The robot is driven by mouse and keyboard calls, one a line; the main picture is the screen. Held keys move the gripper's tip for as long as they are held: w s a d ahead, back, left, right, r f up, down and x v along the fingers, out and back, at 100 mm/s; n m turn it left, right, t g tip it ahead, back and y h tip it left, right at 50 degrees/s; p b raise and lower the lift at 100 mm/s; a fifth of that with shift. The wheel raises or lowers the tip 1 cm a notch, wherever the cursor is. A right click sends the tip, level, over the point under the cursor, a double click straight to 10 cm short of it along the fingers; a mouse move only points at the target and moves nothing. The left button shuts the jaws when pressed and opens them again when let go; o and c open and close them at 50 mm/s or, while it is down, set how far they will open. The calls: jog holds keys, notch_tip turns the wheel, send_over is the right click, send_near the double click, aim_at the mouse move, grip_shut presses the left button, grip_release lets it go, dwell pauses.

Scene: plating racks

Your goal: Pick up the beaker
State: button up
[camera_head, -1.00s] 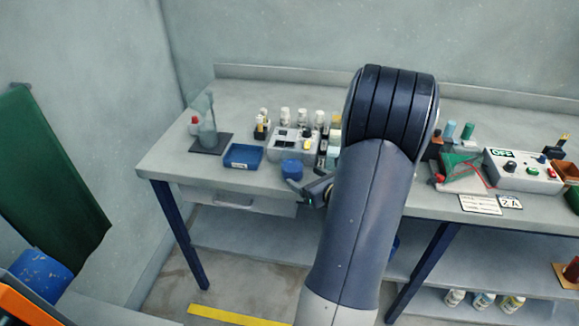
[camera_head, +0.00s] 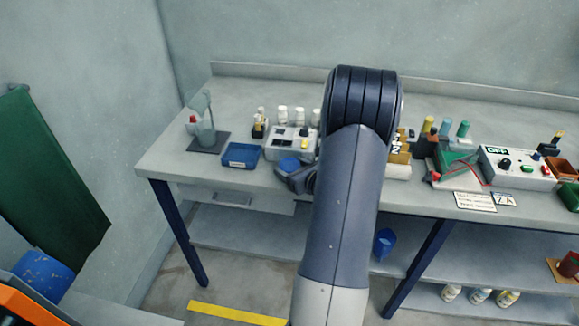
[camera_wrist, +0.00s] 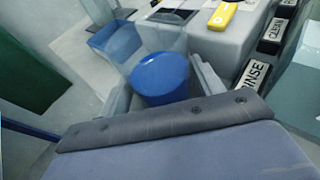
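In the head view the blue beaker (camera_head: 289,164) stands near the front edge of the bench, in front of a grey control box. My gripper (camera_head: 292,179) is at the beaker, low over the bench edge. In the wrist view my gripper (camera_wrist: 161,86) has one finger on each side of the beaker. The fingers look apart, with a small gap at the left one. Contact is hard to tell.
The grey control box (camera_head: 283,145) is close behind the beaker. A blue tray (camera_head: 241,155) sits to its left. White bottles (camera_head: 283,116) line the back. Labelled blocks (camera_wrist: 270,38) are close on the right.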

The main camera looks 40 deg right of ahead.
jog(key=c, duration=0.5)
notch_tip(320, 180, up, 10)
dwell(0.5)
